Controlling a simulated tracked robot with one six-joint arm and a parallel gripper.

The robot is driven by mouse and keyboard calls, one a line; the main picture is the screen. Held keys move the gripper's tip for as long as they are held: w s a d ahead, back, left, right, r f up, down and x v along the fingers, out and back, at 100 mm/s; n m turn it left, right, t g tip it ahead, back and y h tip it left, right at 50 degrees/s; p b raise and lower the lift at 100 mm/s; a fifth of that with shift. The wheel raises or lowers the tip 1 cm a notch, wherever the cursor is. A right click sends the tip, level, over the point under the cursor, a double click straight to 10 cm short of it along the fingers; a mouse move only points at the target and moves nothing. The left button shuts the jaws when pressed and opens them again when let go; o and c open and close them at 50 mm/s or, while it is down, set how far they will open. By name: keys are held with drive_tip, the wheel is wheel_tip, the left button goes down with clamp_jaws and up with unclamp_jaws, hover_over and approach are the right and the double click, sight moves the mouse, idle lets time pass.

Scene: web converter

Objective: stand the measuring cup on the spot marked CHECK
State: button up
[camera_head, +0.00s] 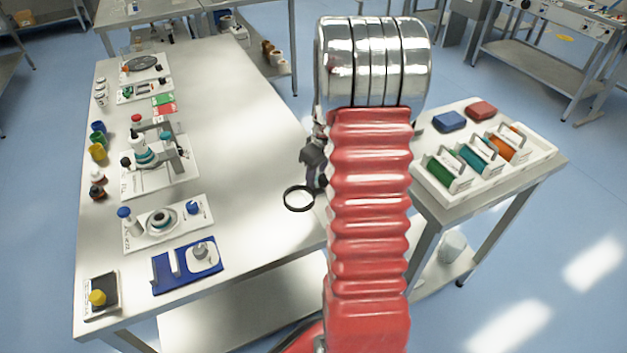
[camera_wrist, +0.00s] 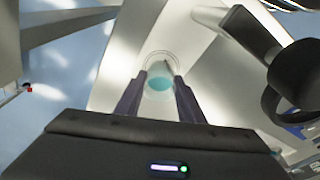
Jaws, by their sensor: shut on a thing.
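My gripper (camera_wrist: 160,82) shows in the wrist view with its two dark fingers on either side of a clear round cup, the measuring cup (camera_wrist: 161,66). The fingers are shut on it. I look down into it from above, and its lower part looks teal. In the head view my red arm covers the cup, and only part of my dark wrist shows left of the arm, over the table's right edge. I cannot read a CHECK mark in either view.
The long steel table (camera_head: 240,130) has a clear middle and right side. Along its left are a blue tray (camera_head: 165,286), a white board (camera_head: 135,243) with a bottle, and several jars. A black ring (camera_head: 298,198) shows beside my arm. A side table holds a white tray (camera_head: 545,150) with coloured carriers.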

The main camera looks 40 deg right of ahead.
drive_tip(key=shift+f, duration=0.3)
drive_tip(key=shift+f, duration=0.1)
drive_tip(key=o, duration=1)
drive_tip(key=shift+o, duration=0.2)
wheel_tip(320, 180, up, 12)
drive_tip(key=s, duration=0.1)
drive_tip(key=shift+s, duration=0.4)
